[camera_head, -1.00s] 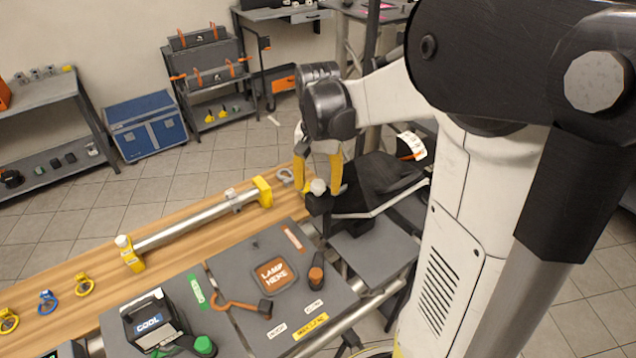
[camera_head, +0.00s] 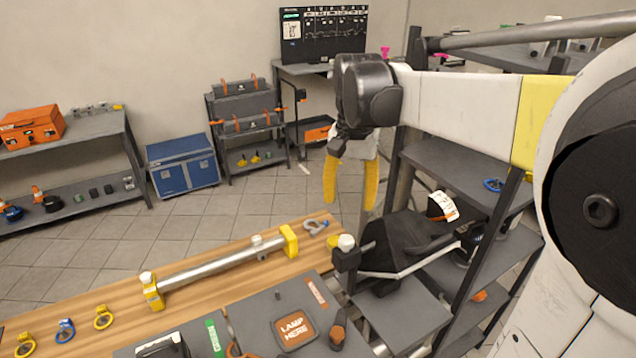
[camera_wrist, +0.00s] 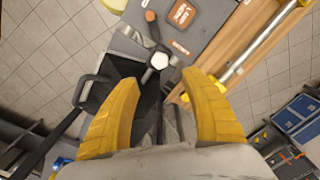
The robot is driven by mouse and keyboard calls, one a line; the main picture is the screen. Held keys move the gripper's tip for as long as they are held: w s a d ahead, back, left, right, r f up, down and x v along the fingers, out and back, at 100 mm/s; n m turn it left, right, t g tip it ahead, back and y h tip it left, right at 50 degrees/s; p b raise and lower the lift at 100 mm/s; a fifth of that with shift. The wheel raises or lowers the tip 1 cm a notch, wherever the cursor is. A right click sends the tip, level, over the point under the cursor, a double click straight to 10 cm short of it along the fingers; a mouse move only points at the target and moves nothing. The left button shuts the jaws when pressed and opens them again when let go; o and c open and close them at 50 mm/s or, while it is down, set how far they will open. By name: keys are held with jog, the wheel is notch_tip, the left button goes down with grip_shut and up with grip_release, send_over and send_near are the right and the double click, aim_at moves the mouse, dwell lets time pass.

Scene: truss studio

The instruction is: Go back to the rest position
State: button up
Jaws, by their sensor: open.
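My gripper (camera_head: 350,190) has two yellow fingers, spread apart with nothing between them. It hangs pointing down in the head view, above the far right end of the wooden bench. In the wrist view the open fingers (camera_wrist: 162,105) frame a black lamp-like device (camera_wrist: 125,80) with a white knob (camera_wrist: 159,61). In the head view this black device (camera_head: 395,245) stands at the bench's right end, with its white knob (camera_head: 346,241) below the fingers and apart from them. A grey panel carries an orange "LAMP HERE" pad (camera_head: 296,331).
A metal tube with yellow end brackets (camera_head: 215,267) lies along the wooden bench (camera_head: 120,300). Yellow and blue rings (camera_head: 66,330) sit at its left. A dark shelf rack (camera_head: 460,165) stands at right. A blue chest (camera_head: 182,168) stands by the wall; the tiled floor between is clear.

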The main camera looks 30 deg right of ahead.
jog(key=shift+f, duration=0.1)
jog(key=s+a+f+n+t+b, duration=0.3)
jog(key=s+a+f+n+b, duration=0.1)
jog(key=f, duration=0.6)
jog(key=s+a+f+n+t+b, duration=0.4)
jog(key=s+a+f+b, duration=0.2)
jog(key=a+f+b, duration=0.3)
jog(key=shift+s+a+f+n+b, duration=0.25)
jog(key=shift+s+f+n+b, duration=0.25)
jog(key=shift+b, duration=0.45)
jog(key=shift+w+f, duration=0.1)
